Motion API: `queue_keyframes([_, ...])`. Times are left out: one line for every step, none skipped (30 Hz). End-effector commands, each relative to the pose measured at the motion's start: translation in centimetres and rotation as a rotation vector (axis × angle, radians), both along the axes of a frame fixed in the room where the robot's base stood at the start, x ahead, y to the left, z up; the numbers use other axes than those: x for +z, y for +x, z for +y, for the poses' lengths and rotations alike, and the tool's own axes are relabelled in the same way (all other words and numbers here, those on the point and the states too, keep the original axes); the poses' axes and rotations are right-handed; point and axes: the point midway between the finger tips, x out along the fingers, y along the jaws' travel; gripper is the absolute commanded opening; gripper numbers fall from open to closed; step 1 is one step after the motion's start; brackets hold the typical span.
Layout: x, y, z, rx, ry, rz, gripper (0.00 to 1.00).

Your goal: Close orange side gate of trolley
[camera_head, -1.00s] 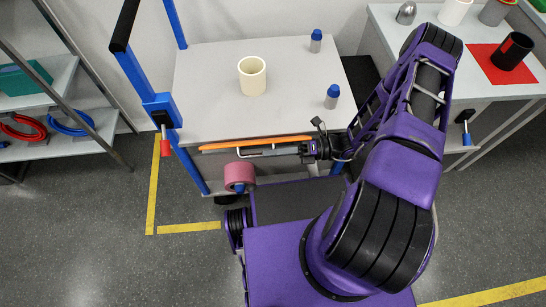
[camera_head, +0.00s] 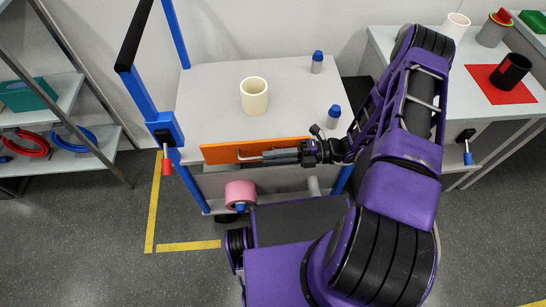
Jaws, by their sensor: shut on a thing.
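The trolley (camera_head: 215,120) has a grey top, blue posts and a black push handle. Its orange side gate (camera_head: 222,153) runs along the near edge of the top. The gate's outer face shows as a broad strip, upright or nearly so. I cannot tell whether it sits fully flush. A thin light-grey handle (camera_head: 248,158) is on this face. My gripper (camera_head: 275,155) reaches in from the right and is shut on the handle. The fingers cover the handle's right part and some of the gate.
A cream cup (camera_head: 254,96) and two blue-capped bottles (camera_head: 317,62) (camera_head: 333,116) stand on the trolley top. A pink roll (camera_head: 240,194) is below the gate. A red-handled lever (camera_head: 167,160) hangs at the left post. A side table (camera_head: 460,97) stands right, shelves (camera_head: 40,110) left.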

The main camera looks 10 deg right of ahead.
Motion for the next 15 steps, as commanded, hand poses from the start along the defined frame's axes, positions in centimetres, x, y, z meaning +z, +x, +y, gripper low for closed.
queue_keyframes([0.05,-0.01,-0.06,0.0,0.001,0.0,0.0])
queue_keyframes([0.05,0.01,-0.06,0.0,0.001,0.0,0.0])
queue_keyframes([0.06,0.02,-0.06,0.0,0.001,0.0,0.0])
queue_keyframes([0.06,0.02,-0.06,0.0,0.001,0.0,0.0])
queue_keyframes([0.07,0.03,-0.06,0.0,0.001,0.0,0.0])
queue_keyframes([0.07,0.03,-0.06,0.0,0.001,-0.001,0.0])
queue_keyframes([0.07,0.03,-0.06,0.0,0.001,-0.001,0.0])
queue_keyframes([0.07,0.04,-0.06,0.0,0.001,-0.001,0.0])
queue_keyframes([0.07,0.04,-0.05,0.0,0.001,-0.001,0.0])
queue_keyframes([0.08,0.05,-0.05,0.0,0.001,-0.001,0.0])
queue_keyframes([0.08,0.05,-0.05,0.0,0.001,-0.001,0.0])
queue_keyframes([0.08,0.05,-0.05,0.0,0.001,-0.001,0.17])
queue_keyframes([0.08,0.05,-0.05,0.0,0.001,-0.001,0.23])
queue_keyframes([0.08,0.05,-0.05,0.0,0.001,-0.001,0.28])
queue_keyframes([0.08,0.06,-0.04,0.0,0.001,-0.001,0.35])
